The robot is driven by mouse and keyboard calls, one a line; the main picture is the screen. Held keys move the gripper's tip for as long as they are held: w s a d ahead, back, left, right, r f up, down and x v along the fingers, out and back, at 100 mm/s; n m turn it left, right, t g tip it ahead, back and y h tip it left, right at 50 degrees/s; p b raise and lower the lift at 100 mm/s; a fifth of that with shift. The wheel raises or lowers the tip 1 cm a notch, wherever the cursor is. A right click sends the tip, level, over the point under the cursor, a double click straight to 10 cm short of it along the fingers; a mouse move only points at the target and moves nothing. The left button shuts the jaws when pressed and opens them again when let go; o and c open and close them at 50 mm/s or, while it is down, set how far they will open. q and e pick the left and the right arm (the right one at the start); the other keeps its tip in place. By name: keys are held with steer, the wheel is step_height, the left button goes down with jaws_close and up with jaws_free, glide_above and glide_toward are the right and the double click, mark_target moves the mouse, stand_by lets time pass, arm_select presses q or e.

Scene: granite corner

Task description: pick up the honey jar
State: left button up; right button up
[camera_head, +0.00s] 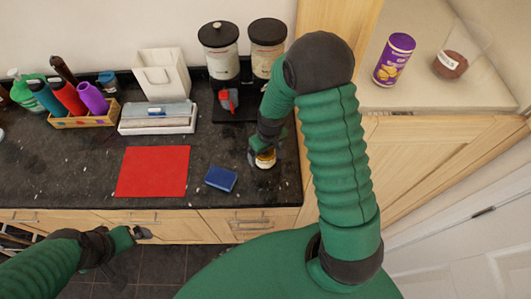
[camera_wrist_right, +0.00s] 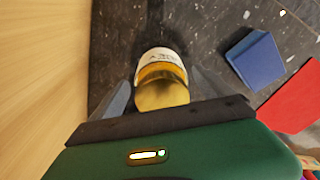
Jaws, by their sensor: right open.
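The honey jar (camera_wrist_right: 161,84) is a small jar with golden content and a white label. In the right wrist view it lies between the two fingers of my right gripper (camera_wrist_right: 158,98), which are apart on either side of it. In the head view the jar (camera_head: 265,161) stands on the dark counter near its right end, with its top partly hidden by my right gripper (camera_head: 262,151). I cannot tell whether a finger touches it. My left gripper (camera_head: 143,233) is at the lower left, in front of the counter and away from the jar; its jaw state is unclear.
A blue sponge-like block (camera_head: 220,179) and a red mat (camera_head: 153,171) lie left of the jar. Behind stand a dispenser with two canisters (camera_head: 218,45), a white bin (camera_head: 163,73) and a bottle crate (camera_head: 85,121). A wooden cabinet side (camera_wrist_right: 45,70) borders the jar closely.

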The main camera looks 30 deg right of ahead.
steer(key=shift+w+d+f, duration=0.15)
steer(key=shift+d+f, duration=0.1)
steer(key=shift+d, duration=0.1)
steer(key=shift+w, duration=0.1)
steer(key=shift+c, duration=1)
steer(key=shift+a+r, duration=0.15)
steer(key=shift+a, duration=0.45)
steer(key=c, duration=0.7)
steer(key=shift+a, duration=0.1)
steer(key=c, duration=0.5)
steer(key=shift+d, duration=0.25)
steer(key=c, duration=0.5)
steer(key=shift+d, duration=0.2)
jaws_close()
